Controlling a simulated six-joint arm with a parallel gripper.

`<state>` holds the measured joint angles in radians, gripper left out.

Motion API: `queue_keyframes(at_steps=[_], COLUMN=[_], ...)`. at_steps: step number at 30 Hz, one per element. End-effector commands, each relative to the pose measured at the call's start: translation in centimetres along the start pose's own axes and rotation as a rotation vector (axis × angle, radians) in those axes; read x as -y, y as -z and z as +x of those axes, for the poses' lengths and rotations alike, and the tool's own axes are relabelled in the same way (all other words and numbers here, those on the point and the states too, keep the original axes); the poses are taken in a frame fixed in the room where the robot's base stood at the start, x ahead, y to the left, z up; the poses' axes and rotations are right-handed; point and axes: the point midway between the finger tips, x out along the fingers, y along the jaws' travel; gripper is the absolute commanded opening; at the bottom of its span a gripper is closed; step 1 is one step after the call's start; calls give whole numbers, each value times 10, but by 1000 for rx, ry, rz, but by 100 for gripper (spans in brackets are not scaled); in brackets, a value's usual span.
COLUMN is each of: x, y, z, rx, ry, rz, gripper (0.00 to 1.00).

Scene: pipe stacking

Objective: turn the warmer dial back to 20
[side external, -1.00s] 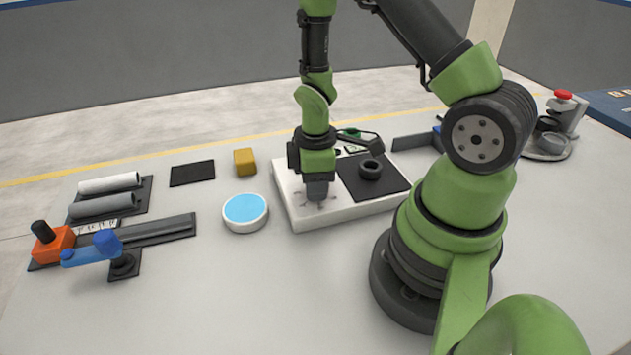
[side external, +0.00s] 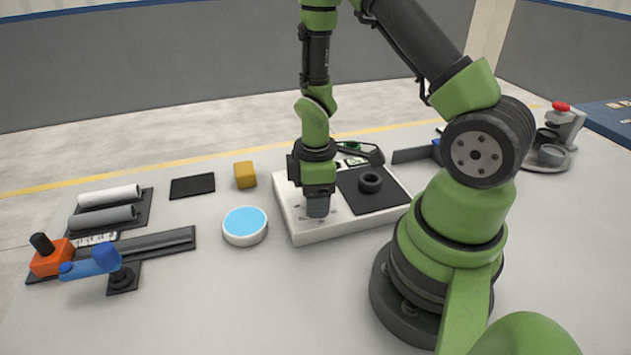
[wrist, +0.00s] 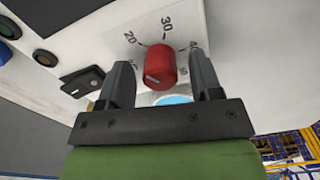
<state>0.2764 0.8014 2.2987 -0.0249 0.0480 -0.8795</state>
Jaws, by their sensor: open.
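The warmer is a white box (side external: 300,231) in the middle of the table in the side view, with a black plate (side external: 393,199) on its top. Its red dial (wrist: 161,66) shows in the wrist view, with printed numbers including 20, 30 and 40 around it. A pale line marks the dial's end face; I cannot tell which number it points to. My gripper (wrist: 160,70) is open, one finger on each side of the dial, with visible gaps. In the side view my gripper (side external: 318,208) points down at the box and hides the dial.
A black ring (side external: 370,182) sits on the black plate. A blue-topped round dish (side external: 245,222) stands left of the box, and a yellow block (side external: 245,174) behind it. Grey and white pipes (side external: 108,196) lie in a rack at left. A black switch (wrist: 82,82) is beside the dial.

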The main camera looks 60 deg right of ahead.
Motion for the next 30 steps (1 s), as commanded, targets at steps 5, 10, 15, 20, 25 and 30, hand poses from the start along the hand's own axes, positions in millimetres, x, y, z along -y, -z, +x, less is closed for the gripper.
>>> queue_keyframes(at_steps=[5,10,15,20,25,30], x=[-1,-1,-1,0,0,0], y=[1,0,1,0,0,0], z=[-21,-51,-77,-92,-97,-96], rx=[-4,-5,-5,-3,-1,0], ry=[-5,-6,-6,-4,-1,0], rz=[0,0,-1,-2,-2,-1], gripper=[59,59,59,59,59,59])
